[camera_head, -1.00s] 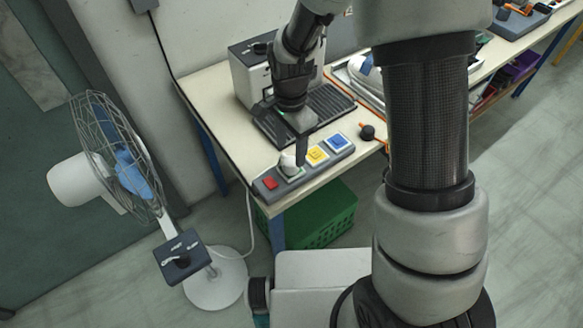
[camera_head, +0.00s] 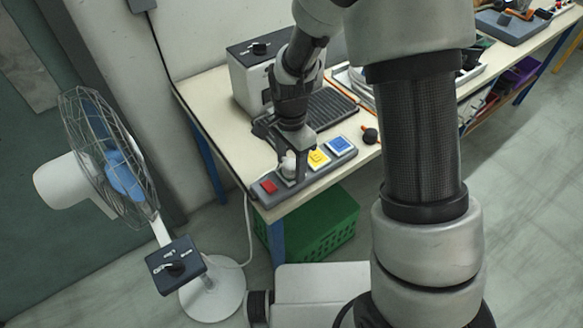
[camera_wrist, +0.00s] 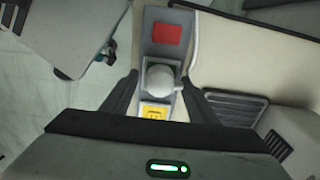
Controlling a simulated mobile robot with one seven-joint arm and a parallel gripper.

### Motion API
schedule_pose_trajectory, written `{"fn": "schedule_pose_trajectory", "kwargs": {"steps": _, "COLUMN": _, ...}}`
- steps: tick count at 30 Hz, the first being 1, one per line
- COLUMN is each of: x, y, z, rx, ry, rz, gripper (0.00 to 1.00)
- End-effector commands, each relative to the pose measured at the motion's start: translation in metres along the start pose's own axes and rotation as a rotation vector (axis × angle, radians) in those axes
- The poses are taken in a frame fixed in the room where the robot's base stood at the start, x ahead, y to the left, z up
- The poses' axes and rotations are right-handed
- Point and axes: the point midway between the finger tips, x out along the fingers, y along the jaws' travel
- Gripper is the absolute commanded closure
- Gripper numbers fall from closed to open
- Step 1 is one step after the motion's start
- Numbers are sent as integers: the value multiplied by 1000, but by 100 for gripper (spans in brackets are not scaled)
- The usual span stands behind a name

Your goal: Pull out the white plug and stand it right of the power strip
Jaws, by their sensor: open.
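The white plug (camera_head: 288,164) sits upright in the grey power strip (camera_head: 310,173), between the red square and the yellow square. In the wrist view the white plug (camera_wrist: 160,80) is round-topped and lies between my two fingers, with a gap on each side. My gripper (camera_head: 290,160) points down over the strip, its fingers open around the plug. In the wrist view the gripper (camera_wrist: 160,90) has one finger on each side of the power strip (camera_wrist: 157,50). The plug's lower part is partly hidden by a finger in the head view.
A coffee machine (camera_head: 250,78) with a black grille tray (camera_head: 330,108) stands behind the strip on the table (camera_head: 205,95). A dark round-headed tool (camera_head: 370,135) lies right of the strip. A white fan (camera_head: 115,170) stands at left, and a green crate (camera_head: 320,222) is below.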

Motion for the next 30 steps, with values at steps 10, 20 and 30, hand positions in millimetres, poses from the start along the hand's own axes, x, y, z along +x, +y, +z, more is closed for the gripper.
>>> {"fn": "schedule_pose_trajectory", "kwargs": {"steps": 10, "x": 0, "y": 0, "z": 0, "rx": 0, "ry": 0, "rz": 0, "gripper": 46}}
{"fn": "schedule_pose_trajectory", "kwargs": {"steps": 20, "x": 0, "y": 0, "z": 0, "rx": 0, "ry": 0, "rz": -1, "gripper": 46}}
{"fn": "schedule_pose_trajectory", "kwargs": {"steps": 30, "x": 0, "y": 0, "z": 0, "rx": 0, "ry": 0, "rz": 0, "gripper": 83}}
